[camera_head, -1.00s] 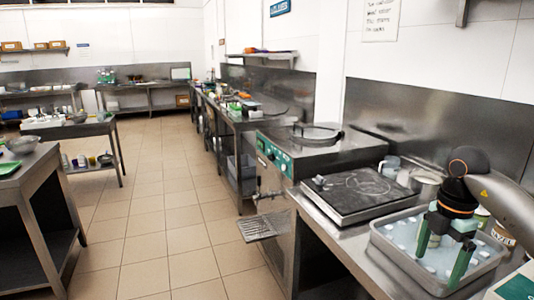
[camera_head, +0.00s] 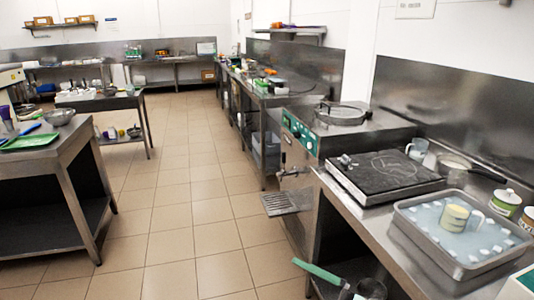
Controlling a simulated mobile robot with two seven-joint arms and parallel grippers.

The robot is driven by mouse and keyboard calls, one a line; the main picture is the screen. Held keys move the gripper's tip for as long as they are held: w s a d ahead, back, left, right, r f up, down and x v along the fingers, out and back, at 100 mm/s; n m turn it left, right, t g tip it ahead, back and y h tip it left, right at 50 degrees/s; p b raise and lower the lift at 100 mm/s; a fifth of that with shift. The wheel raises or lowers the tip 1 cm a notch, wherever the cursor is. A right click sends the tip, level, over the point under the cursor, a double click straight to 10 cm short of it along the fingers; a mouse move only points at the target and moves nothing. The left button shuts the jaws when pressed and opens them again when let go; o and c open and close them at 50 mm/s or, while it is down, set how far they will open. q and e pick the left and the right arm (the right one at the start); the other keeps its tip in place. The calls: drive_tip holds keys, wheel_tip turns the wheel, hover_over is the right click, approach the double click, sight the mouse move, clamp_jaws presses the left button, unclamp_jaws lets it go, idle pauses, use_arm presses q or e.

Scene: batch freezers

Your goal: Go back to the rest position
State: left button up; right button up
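My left gripper is out of view. A cream cup (camera_head: 455,217) stands upright in the metal tray (camera_head: 411,243) on the right counter, among several small white pieces on a pale blue surface.
A black hot plate (camera_head: 385,178) and a batch freezer (camera_head: 340,140) stand behind the tray. A clear jug (camera_head: 417,148), a pan (camera_head: 455,164) and two lidded jars (camera_head: 505,203) are near the wall. A steel table (camera_head: 60,165) is at left; the tiled floor (camera_head: 180,220) between is clear.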

drive_tip(key=s+d+f+m+t+h, duration=0.2)
drive_tip(key=d+f+m+t+h, duration=0.15)
drive_tip(key=f+m+h, duration=0.3)
drive_tip(key=s+d+f+m+t+h, duration=0.2)
drive_tip(key=d+f+m+t+h, duration=0.1)
drive_tip(key=d+f+m+h, duration=0.4)
drive_tip(key=s+f+m+g+h+p, duration=0.1)
drive_tip(key=s+f+g, duration=0.5)
drive_tip(key=s+f, duration=0.6)
drive_tip(key=m+h, duration=0.1)
drive_tip(key=m, duration=0.1)
drive_tip(key=shift+d+f+m, duration=0.15)
drive_tip(key=shift+d+m, duration=0.2)
